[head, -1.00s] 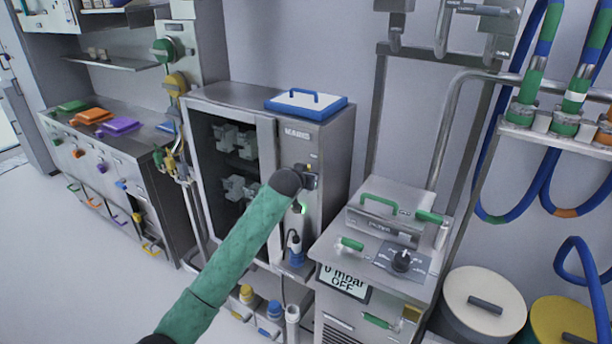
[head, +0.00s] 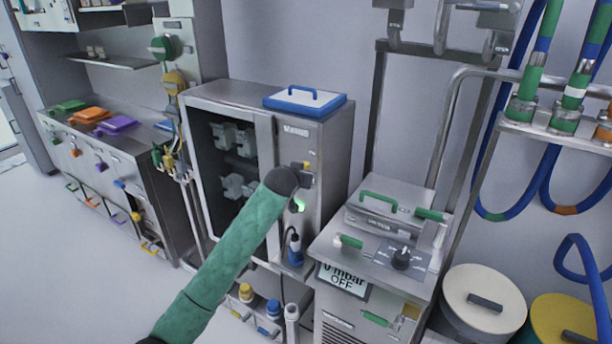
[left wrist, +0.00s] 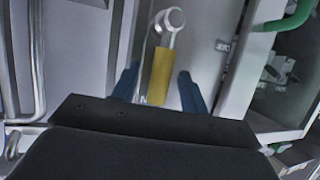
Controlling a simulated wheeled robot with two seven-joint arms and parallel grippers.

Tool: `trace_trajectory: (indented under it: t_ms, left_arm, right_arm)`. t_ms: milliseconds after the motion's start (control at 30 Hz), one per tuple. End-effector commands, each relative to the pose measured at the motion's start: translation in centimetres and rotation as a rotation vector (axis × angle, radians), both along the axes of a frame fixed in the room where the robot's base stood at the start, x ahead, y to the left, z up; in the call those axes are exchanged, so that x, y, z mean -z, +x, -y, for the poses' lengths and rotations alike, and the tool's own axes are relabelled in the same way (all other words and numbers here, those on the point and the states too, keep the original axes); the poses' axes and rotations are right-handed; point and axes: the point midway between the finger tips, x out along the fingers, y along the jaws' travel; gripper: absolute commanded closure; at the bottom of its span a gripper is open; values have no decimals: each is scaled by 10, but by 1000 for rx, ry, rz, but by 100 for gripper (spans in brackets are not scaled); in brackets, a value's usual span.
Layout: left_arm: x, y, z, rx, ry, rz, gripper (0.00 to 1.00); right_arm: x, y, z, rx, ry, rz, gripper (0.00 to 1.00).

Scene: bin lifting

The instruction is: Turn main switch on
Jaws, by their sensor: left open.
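A steel cabinet (head: 310,140) with a glass door stands in the middle of the head view. On its narrow front panel, a small yellow part (head: 306,165) shows beside my left gripper (head: 307,181). In the left wrist view, a yellow handle (left wrist: 160,77) with a grey round end lies between the two blue fingers of my left gripper (left wrist: 160,92). The fingers are open, with a gap visible on the right side; contact on the left is unclear. A green light (head: 301,206) glows on the panel below the gripper. My forearm hides part of the cabinet. My right gripper is not in view.
A steel machine (head: 375,255) with a black knob and a display reading "0 mbar OFF" stands right of the cabinet. A blue-rimmed lid (head: 305,101) lies on the cabinet. Blue hoses hang at right. A counter with coloured lids (head: 88,115) stands at left.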

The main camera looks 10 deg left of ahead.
Motion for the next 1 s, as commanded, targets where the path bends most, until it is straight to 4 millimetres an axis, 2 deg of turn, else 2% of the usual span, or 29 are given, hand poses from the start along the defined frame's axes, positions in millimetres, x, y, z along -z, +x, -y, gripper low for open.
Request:
trace_trajectory:
  t_ms: [200,400,867,1000]
  left_arm:
    - [-8,-28,-4,1,0,1,56]
    - [-17,-46,-7,0,1,0,56]
    - [-20,-52,-7,0,1,-2,56]
    - [-5,-63,-5,2,3,-23,56]
  right_arm:
    - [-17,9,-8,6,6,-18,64]
    - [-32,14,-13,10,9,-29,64]
    - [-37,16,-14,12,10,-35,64]
    - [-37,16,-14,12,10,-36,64]
